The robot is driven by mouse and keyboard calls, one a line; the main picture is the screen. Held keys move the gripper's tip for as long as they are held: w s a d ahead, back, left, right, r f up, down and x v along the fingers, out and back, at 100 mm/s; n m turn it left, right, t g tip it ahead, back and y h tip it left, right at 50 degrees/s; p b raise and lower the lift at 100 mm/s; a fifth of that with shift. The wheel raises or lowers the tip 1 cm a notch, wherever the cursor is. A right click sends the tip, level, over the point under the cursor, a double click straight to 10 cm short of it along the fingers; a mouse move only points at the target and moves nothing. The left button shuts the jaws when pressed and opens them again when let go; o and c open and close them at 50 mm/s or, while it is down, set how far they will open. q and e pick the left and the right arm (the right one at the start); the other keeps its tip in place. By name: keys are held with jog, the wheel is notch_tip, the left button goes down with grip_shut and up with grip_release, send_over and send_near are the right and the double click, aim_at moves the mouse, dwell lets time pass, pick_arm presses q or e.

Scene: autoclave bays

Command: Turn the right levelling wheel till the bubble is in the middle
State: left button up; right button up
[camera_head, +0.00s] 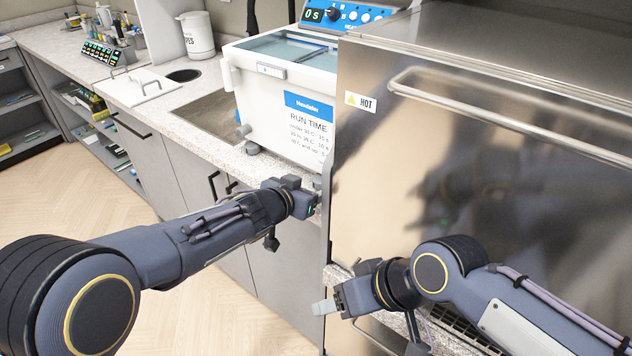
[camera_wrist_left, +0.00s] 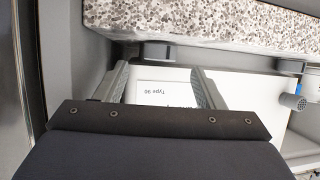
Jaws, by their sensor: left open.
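The white bath (camera_head: 285,110) stands on the speckled counter. Its right levelling wheel (camera_wrist_left: 155,52), a dark grey block, shows in the left wrist view just beyond my fingertips and roughly between them, under the bath. In the head view my gripper hides most of it. My left gripper (camera_head: 311,194) is at the bath's lower right front corner; in the wrist view (camera_wrist_left: 160,74) its two fingers are apart with nothing between them. A small level (camera_head: 271,70) sits on the bath's front rim; its bubble is too small to read. My right gripper (camera_head: 325,306) is low in front of the steel cabinet, its opening unclear.
The steel autoclave (camera_head: 480,150) with a bar handle stands close on the right. The left levelling foot (camera_head: 252,148) and a grey drain tap (camera_head: 243,131) stick out at the bath's left. A sink (camera_head: 215,112) lies left of it. The floor in front is clear.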

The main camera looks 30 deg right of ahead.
aim_at(315, 181)
pick_arm(q)
jog(key=x, duration=0.5)
jog(key=shift+p, duration=0.4)
jog(key=c, duration=1)
jog(key=shift+o, duration=0.2)
jog(key=m+g+p, duration=0.1)
jog(key=p, duration=0.3)
jog(key=g+p, duration=0.1)
jog(key=p, duration=0.3)
jog(key=m+h+p, duration=0.1)
jog(key=p, duration=0.3)
jog(key=shift+w+a+r+m+g+p, duration=0.2)
jog(key=shift+w+r+m+g+p, duration=0.1)
jog(key=shift+r+g, duration=0.1)
jog(key=shift+f+p, duration=0.1)
jog(key=shift+p, duration=0.3)
jog(key=shift+f, duration=0.25)
